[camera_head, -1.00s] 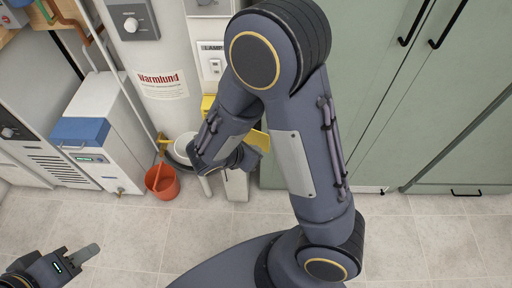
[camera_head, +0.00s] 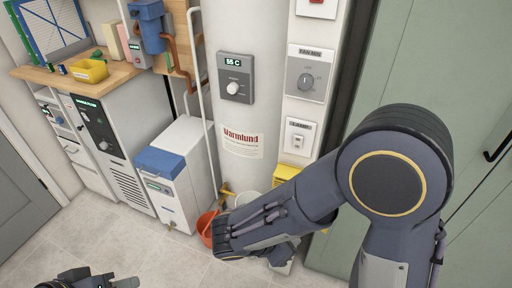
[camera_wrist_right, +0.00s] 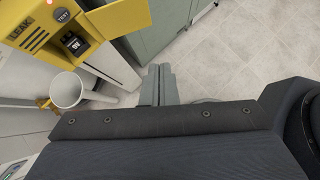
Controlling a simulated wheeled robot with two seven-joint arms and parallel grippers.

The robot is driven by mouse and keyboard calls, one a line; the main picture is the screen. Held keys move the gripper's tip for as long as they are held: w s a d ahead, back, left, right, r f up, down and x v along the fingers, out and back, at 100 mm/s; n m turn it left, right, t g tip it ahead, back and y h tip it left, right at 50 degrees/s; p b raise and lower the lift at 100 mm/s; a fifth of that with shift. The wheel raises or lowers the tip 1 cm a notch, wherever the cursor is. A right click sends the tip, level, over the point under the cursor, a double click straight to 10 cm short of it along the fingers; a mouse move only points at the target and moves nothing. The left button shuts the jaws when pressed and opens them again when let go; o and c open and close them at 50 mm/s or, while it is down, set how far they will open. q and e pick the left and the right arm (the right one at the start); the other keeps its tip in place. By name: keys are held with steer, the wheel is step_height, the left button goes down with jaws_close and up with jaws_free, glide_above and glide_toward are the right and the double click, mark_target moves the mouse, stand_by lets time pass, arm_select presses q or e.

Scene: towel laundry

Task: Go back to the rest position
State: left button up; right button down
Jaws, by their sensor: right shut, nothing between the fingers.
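My right arm reaches in from the lower right of the head view and bends down to the left in front of the cabinet wall. My right gripper (camera_wrist_right: 158,72) shows in the right wrist view as two grey fingers closed together, with nothing between them. It hangs in free air above the floor, near a yellow leak alarm box (camera_wrist_right: 112,16). In the head view its fingertips are hidden behind the arm. My left gripper (camera_head: 122,283) is only partly in the head view at the bottom left edge, and its finger gap cannot be made out.
A white water heater (camera_head: 240,125) stands behind the right arm. An orange bucket (camera_head: 205,226) and a white pipe or cup (camera_wrist_right: 66,90) are close to the forearm. A blue-topped white unit (camera_head: 180,190) and a wooden counter (camera_head: 110,78) stand left. The floor (camera_head: 100,235) is clear.

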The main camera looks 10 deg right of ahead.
steer(key=s+d+r+m+t+y+p, duration=0.1)
steer(key=s+d+r+m+y+p, duration=0.1)
steer(key=r+m, duration=0.4)
steer(key=s+d+r+m+y+p, duration=0.2)
steer(key=r+m+y, duration=0.4)
steer(key=m, duration=0.3)
steer(key=s+d+r+m+t+y+p, duration=0.1)
steer(key=s+r+m+y+p, duration=0.3)
steer(key=m, duration=0.4)
step_height(320, 180, up, 2)
steer(key=shift+s+d+r+m+t+p, duration=0.1)
steer(key=shift+s+d+m+t+p, duration=0.2)
steer(key=shift+s+d, duration=0.35)
steer(key=shift+s, duration=0.15)
